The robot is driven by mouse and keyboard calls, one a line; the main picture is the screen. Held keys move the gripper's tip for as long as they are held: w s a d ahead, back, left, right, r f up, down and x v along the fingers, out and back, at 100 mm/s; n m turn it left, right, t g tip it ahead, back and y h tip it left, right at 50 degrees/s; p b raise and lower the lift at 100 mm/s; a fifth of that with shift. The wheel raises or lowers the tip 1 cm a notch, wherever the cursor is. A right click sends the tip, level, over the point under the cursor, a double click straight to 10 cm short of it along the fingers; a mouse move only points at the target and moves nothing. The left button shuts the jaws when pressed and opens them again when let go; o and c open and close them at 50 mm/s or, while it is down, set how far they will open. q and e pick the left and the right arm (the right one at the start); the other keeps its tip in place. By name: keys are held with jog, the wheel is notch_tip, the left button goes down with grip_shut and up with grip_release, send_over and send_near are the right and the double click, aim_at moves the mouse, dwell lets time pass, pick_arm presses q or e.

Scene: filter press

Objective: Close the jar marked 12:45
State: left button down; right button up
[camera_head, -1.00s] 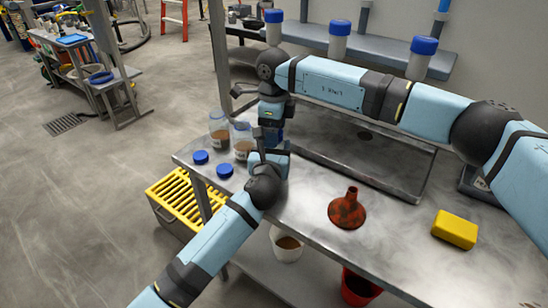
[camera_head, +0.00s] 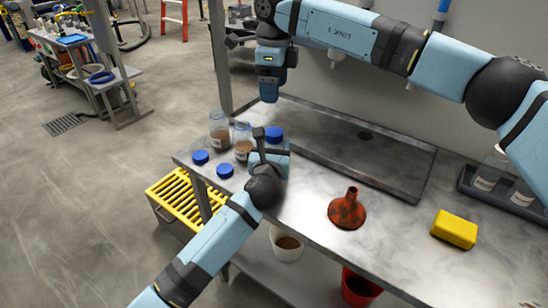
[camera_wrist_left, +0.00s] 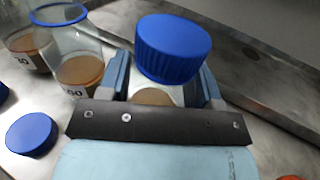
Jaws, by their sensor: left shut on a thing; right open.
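My left gripper (camera_head: 270,150) is shut on a clear jar (camera_wrist_left: 152,96) with brownish contents, standing on the bench. A ribbed blue lid (camera_wrist_left: 173,48) sits on top of this jar; it also shows in the head view (camera_head: 274,134). The held jar's label is hidden, so I cannot read a time on it. My right gripper (camera_head: 268,96) is open and empty, above the held jar and clear of the lid. Two open jars (camera_head: 220,131) (camera_head: 243,143) stand to the left. Two loose blue lids (camera_head: 200,157) (camera_head: 225,170) lie on the bench in front of them.
A red-brown funnel (camera_head: 347,210) and a yellow sponge-like block (camera_head: 454,229) are on the bench's right part. A sunken steel basin (camera_head: 350,140) lies behind. A dark tray (camera_head: 468,183) with jars is at far right. A yellow-slatted crate (camera_head: 180,196) stands below.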

pick_arm(q)
jog(key=shift+c, duration=1.1)
grip_release()
jog(key=s, duration=0.4)
jog(key=s+a+p, duration=0.1)
jog(key=s, duration=0.4)
jog(key=s+a+p, duration=0.1)
jog(key=s, duration=0.3)
jog(key=shift+s+a, duration=0.2)
jog(key=shift+s, duration=0.15)
